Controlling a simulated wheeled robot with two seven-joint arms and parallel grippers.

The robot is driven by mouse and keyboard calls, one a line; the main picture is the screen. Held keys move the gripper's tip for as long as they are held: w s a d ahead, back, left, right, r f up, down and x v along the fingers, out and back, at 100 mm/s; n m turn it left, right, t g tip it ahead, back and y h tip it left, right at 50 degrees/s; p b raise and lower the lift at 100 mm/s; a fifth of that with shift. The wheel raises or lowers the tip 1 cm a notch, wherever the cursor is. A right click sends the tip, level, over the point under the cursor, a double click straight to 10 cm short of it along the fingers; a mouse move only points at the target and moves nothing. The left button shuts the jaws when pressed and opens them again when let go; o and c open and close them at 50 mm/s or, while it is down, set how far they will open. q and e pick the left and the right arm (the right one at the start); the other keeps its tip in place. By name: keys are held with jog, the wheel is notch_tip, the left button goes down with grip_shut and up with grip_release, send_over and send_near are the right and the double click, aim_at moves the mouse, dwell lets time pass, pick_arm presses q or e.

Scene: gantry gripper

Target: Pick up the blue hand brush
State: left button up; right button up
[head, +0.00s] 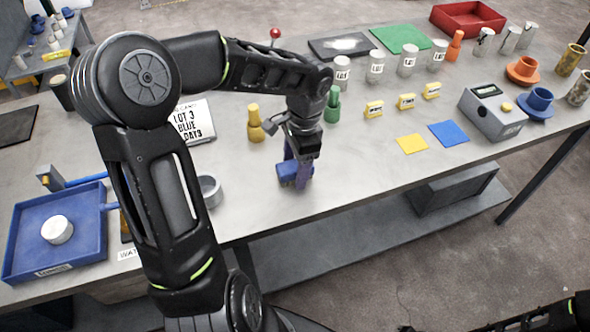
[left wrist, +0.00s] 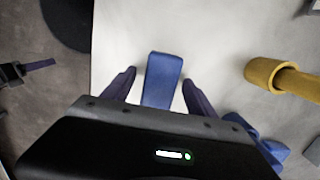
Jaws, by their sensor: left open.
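A blue piece, which looks like the blue hand brush (head: 283,172), is on the table near its front edge, under my left gripper (head: 298,172). In the left wrist view, a blue block-like part (left wrist: 162,68) shows between the two spread purple fingers of my left gripper (left wrist: 160,80), with a gap on each side. The gripper is open. Its body hides the near end of the blue part. Another blue patch (left wrist: 258,130) shows at lower right; I cannot tell whether it belongs to the brush. What looks like my right gripper (left wrist: 42,64) is at the far left, its opening unclear.
A yellow bottle-shaped piece (head: 255,124) and a green one (head: 332,106) stand close behind the gripper. A grey cup (head: 209,190) is to its left. A blue tray (head: 97,222) is at far left. Table space right of the gripper, along the front edge, is clear.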

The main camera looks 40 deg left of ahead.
pick_arm(q)
jog(key=shift+f, duration=0.1)
jog(key=shift+c, duration=0.6)
grip_shut()
dwell(0.3)
